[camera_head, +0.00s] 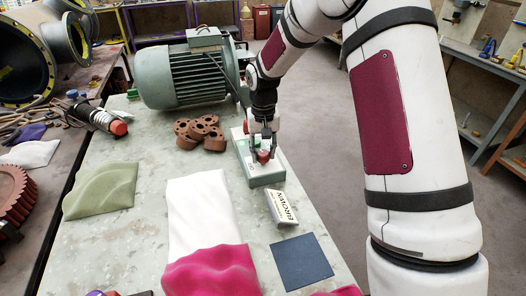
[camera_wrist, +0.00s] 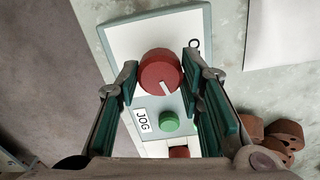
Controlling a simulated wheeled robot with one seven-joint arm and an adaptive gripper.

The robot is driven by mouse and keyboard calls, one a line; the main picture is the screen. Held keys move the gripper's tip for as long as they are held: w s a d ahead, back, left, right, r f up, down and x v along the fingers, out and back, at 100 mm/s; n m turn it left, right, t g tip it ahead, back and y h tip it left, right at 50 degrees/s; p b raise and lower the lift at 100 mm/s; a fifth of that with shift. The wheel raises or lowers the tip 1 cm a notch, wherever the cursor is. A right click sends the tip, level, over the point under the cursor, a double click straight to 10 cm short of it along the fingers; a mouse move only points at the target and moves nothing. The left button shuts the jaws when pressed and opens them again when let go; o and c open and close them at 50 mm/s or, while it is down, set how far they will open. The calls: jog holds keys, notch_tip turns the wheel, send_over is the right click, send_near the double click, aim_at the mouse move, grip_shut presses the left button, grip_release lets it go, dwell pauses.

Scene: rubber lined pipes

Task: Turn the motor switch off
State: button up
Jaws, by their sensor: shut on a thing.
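The motor switch box (camera_head: 268,178) is a pale box with a grey-green rim, lying on the workbench in the head view. In the wrist view its white face (camera_wrist: 122,38) carries a red rotary knob (camera_wrist: 159,70) with a white pointer line aimed down and slightly right. A mark like an "O" shows on the face to the knob's upper right. Below are a green button (camera_wrist: 169,122), a "JOG" label (camera_wrist: 142,121) and another red part (camera_wrist: 179,152), partly hidden. My gripper (camera_head: 262,150) reaches down from above. Its green-padded fingers are shut on the red knob, one on each side.
The green motor (camera_head: 185,78) stands behind the box. Brown rusty parts (camera_head: 200,132) lie left of it. A "BROWN" box (camera_head: 282,207), a white cloth (camera_head: 200,205), a magenta cloth (camera_head: 212,272) and a dark blue square (camera_head: 302,261) lie in front.

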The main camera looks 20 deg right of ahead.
aim_at(263, 152)
jog(key=n, duration=0.3)
jog(key=shift+n, duration=0.4)
jog(key=n, duration=0.7)
jog(key=shift+n, duration=1.9)
jog(key=o, duration=1.2)
jog(key=shift+c, duration=0.2)
notch_tip(263, 152, up, 12)
